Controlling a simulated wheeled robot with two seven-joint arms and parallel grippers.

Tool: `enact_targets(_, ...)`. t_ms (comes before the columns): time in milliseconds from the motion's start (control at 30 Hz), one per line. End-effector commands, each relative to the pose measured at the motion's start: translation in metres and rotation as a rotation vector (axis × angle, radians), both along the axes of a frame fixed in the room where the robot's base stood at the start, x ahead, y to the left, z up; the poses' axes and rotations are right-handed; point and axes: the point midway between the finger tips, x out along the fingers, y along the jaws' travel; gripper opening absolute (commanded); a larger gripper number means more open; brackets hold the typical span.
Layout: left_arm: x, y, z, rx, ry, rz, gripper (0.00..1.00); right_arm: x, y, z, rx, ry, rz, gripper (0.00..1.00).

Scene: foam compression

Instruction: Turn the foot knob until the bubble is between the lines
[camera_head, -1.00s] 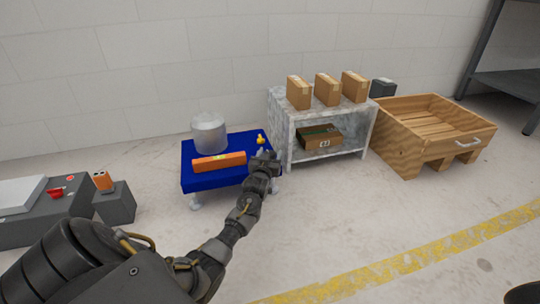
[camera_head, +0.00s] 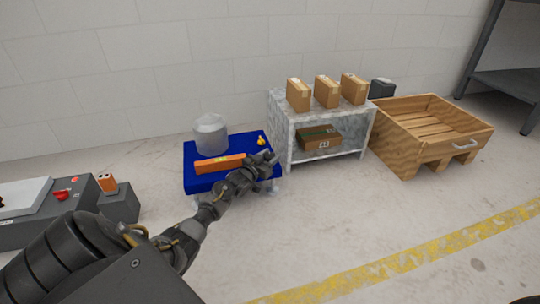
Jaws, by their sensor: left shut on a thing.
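A blue platform (camera_head: 205,183) stands low on the floor on pale feet. An orange spirit level (camera_head: 236,161) lies along its front edge, with a small yellow-green vial (camera_head: 221,158) near its middle; the bubble and lines are too small to read. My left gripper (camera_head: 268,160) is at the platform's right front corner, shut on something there. This looks like the foot knob, which the fingers hide. My right gripper is not in view.
A translucent grey container (camera_head: 210,134) and a small yellow object (camera_head: 262,141) sit on the platform. A shelf (camera_head: 283,137) with cardboard boxes stands close to its right, and a wooden crate (camera_head: 402,151) is beyond. Floor in front is clear.

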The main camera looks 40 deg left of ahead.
Motion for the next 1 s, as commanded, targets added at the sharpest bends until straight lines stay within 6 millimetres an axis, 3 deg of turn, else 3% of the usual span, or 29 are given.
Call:
enact_targets(167,0.000,0.000,-0.001,-0.002,0.000,0.001,0.20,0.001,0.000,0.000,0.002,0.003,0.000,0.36)
enact_targets(200,0.000,-0.001,-0.001,-0.002,0.000,0.001,0.46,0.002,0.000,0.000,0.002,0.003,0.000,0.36)
enact_targets(333,0.000,-0.001,0.000,-0.002,0.000,0.002,0.63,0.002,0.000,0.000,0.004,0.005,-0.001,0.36)
enact_targets(667,-0.003,-0.001,0.001,-0.001,0.000,0.002,0.63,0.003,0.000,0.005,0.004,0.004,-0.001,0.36)
enact_targets(767,-0.014,-0.002,0.003,-0.001,0.001,0.001,0.63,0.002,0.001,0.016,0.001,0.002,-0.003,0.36)
enact_targets(1000,-0.062,-0.005,0.006,-0.001,0.003,0.002,0.63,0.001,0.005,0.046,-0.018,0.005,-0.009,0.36)
